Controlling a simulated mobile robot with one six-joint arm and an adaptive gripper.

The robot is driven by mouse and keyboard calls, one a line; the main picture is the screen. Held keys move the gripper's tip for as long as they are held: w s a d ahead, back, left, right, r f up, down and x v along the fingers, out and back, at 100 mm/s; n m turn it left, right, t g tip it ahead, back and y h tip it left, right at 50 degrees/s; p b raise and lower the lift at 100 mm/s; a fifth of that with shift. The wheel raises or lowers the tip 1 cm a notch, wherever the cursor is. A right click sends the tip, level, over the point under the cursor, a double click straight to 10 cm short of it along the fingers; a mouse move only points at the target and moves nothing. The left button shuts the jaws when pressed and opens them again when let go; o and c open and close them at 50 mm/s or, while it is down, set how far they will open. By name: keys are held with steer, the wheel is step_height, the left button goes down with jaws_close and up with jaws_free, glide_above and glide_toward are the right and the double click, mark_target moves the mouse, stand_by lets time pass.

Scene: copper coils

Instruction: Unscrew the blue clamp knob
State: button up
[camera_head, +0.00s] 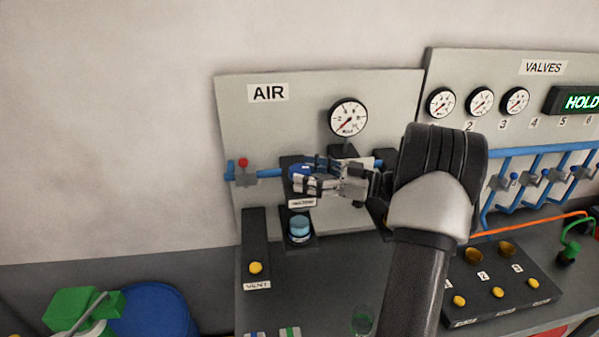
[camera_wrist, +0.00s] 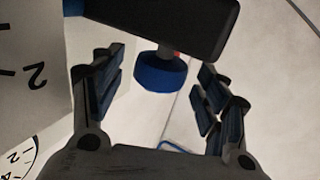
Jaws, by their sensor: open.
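The blue clamp knob (camera_wrist: 160,72) is a short round blue cap beside a dark block (camera_wrist: 195,22) in the wrist view, with a small bit of red between them. In the head view, blue that appears to be the same knob (camera_head: 298,171) shows on the AIR panel (camera_head: 390,95), partly hidden by my fingers. My gripper (camera_head: 312,180) reaches in from the right there. In the wrist view my gripper (camera_wrist: 162,80) is open, with one finger on each side of the knob and a visible gap to both. The knob sits around or just beyond the fingertips; its exact depth is unclear.
A pressure gauge (camera_head: 348,117) is above my gripper. A blue pipe with a red-handled valve (camera_head: 243,164) is left. A light-blue capped part (camera_head: 299,228) stands below. The VENT box (camera_head: 256,245) and a button console (camera_head: 500,285) are on the bench. My arm hides part of the panel.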

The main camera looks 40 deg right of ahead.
steer(key=v, duration=0.9)
steer(key=shift+s, duration=0.2)
steer(key=shift+d, duration=0.1)
